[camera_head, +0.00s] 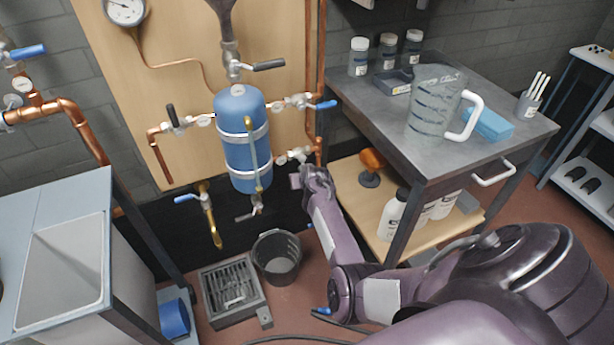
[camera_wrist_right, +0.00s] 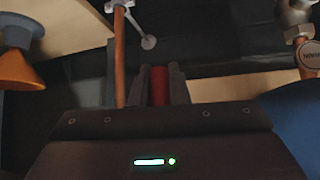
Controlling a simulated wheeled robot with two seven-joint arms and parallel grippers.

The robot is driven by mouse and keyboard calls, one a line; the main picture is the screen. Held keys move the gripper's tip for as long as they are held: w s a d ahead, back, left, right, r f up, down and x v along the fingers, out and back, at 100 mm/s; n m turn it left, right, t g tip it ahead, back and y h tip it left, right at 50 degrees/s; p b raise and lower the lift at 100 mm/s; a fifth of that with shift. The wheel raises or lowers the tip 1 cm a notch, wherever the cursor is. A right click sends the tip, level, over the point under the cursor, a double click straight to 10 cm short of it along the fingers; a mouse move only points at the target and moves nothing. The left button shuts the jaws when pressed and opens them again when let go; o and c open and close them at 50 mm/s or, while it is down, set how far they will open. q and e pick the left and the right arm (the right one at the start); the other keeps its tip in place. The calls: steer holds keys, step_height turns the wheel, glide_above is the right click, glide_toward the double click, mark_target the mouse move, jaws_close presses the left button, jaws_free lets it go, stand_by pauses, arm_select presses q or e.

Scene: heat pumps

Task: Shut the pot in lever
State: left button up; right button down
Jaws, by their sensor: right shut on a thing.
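The pot is a blue upright cylinder (camera_head: 246,140) on the wooden board, with valves and pipes around it; a blue surface (camera_wrist_right: 298,130) also shows at the right edge of the right wrist view. My right gripper (camera_head: 298,179) is by the valve (camera_head: 296,155) at the pot's lower right. In the right wrist view its fingers (camera_wrist_right: 160,88) are shut on a red lever (camera_wrist_right: 159,86), seen between them. In the head view the gripper hides this lever, so its angle cannot be told. My left gripper is not in view.
A grey bench (camera_head: 382,108) with a measuring jug (camera_head: 433,105) stands to the right, with bottles and an orange funnel (camera_head: 373,159) on its lower shelf. A bucket (camera_head: 277,258) and floor drain (camera_head: 232,290) lie below the pot. A copper pipe (camera_wrist_right: 119,62) runs close beside the fingers.

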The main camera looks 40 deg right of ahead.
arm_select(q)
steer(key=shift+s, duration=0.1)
arm_select(e)
steer(key=shift+a+f, duration=0.1)
steer(key=shift+a, duration=0.05)
steer(key=c, duration=1.4)
jaws_free()
steer(key=shift+s+r, duration=0.1)
steer(key=shift+r, duration=0.15)
steer(key=shift+s+a+r+p, duration=0.1)
steer(key=shift+s+r+p, duration=0.15)
steer(key=shift+p, duration=0.1)
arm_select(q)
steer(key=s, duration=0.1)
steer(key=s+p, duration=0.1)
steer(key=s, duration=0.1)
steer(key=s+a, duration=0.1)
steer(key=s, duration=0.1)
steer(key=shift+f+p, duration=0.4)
arm_select(e)
steer(key=v, duration=0.6)
steer(key=shift+s+a+r, duration=0.1)
steer(key=shift+s+r, duration=0.1)
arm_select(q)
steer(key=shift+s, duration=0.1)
